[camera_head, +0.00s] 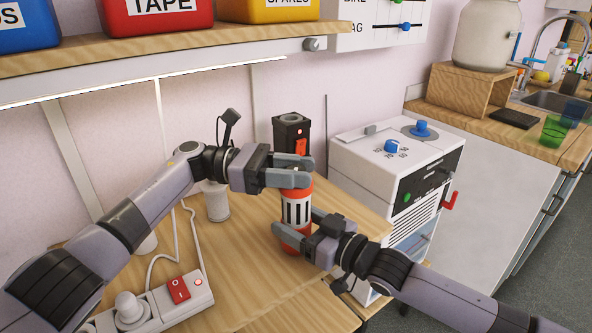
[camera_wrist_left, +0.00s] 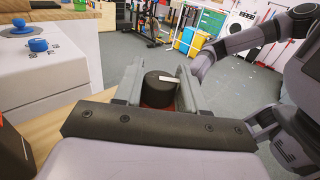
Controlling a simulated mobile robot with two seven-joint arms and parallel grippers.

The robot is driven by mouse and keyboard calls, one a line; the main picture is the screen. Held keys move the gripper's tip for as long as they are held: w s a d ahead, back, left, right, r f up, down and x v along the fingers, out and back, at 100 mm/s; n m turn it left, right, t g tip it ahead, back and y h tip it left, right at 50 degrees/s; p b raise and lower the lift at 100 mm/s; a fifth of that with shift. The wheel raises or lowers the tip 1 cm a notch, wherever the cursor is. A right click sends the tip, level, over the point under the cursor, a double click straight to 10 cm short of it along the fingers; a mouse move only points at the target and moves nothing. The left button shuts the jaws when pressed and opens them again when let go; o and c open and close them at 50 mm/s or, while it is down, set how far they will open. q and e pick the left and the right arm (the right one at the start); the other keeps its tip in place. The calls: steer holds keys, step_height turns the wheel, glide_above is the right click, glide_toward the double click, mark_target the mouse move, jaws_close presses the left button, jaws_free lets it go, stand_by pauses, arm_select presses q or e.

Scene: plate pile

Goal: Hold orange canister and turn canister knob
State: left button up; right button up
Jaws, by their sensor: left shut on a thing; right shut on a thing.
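The orange canister (camera_head: 297,210) stands upright on the wooden table, with a white band that has dark vertical stripes. My right gripper (camera_head: 297,226) is shut on the canister's lower body from the front right. My left gripper (camera_head: 307,171) is at the canister's top from the left, shut on the knob. In the left wrist view the canister knob (camera_wrist_left: 158,92) is black with a white pointer mark and sits between the two fingers. In the head view the left fingers hide the knob.
A black box with an orange switch (camera_head: 291,133) stands just behind the canister. A white machine with blue knobs (camera_head: 391,146) is to the right. A power strip (camera_head: 160,306) and a white cylinder (camera_head: 216,201) are to the left. A shelf (camera_head: 150,62) hangs above.

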arm_select(q)
steer(key=o, duration=1)
steer(key=shift+f, duration=0.1)
steer(key=shift+c, duration=0.2)
steer(key=w+a, duration=0.2)
steer(key=a, duration=0.9)
steer(key=shift+a, duration=0.4)
arm_select(e)
steer(key=o, duration=1.6)
steer(key=shift+d, duration=0.1)
